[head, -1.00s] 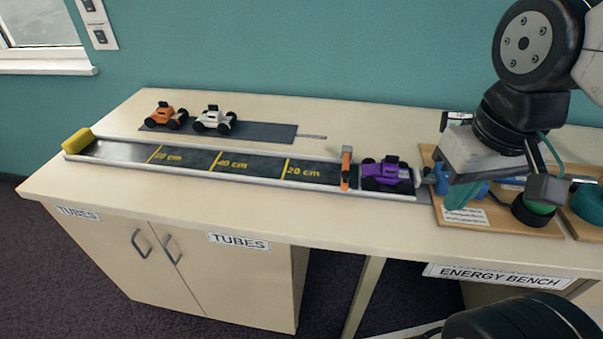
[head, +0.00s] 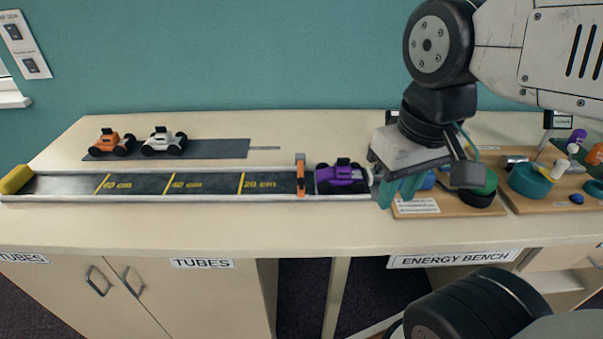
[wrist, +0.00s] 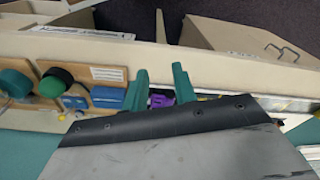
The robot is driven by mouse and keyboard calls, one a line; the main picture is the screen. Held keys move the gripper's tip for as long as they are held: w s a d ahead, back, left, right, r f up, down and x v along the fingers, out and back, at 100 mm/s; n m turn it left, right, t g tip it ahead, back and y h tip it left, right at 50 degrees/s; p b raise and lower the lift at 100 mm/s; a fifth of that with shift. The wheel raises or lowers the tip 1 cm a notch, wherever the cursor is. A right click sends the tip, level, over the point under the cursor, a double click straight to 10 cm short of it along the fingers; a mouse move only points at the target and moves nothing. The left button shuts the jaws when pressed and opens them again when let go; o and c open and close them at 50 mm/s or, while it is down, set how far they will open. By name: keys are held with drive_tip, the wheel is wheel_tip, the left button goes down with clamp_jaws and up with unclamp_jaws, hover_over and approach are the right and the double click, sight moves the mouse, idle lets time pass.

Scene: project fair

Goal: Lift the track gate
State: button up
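The orange track gate (head: 300,175) stands upright across the track (head: 215,184), just left of the purple car (head: 341,176). The car sits at the track's right end, close to the gate. My gripper (head: 402,190) is right of the car, over the left edge of a wooden board, with its teal fingers pointing down. In the wrist view the fingers of my gripper (wrist: 160,80) are apart with nothing held. The purple car (wrist: 160,100) shows beyond the gap between them. I cannot make out the gate clearly in the wrist view.
Orange (head: 113,141) and white (head: 164,142) cars stand on a dark strip (head: 215,149) behind the track. A yellow block (head: 15,179) closes the track's left end. Wooden boards (head: 440,207) with parts crowd the right. The table front (head: 200,228) is clear.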

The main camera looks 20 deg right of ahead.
drive_tip(key=shift+o, duration=1.1)
drive_tip(key=shift+w+a+f, duration=0.1)
drive_tip(key=shift+w+f, duration=0.1)
drive_tip(key=shift+f, duration=0.15)
drive_tip(key=n+g, duration=0.1)
drive_tip(key=n, duration=0.4)
hover_over(301, 180)
wheel_tip(301, 180, down, 7)
drive_tip(key=shift+r, duration=0.15)
drive_tip(key=shift+w, duration=0.1)
wheel_tip(301, 180, down, 8)
drive_tip(key=shift+r, duration=0.15)
clamp_jaws()
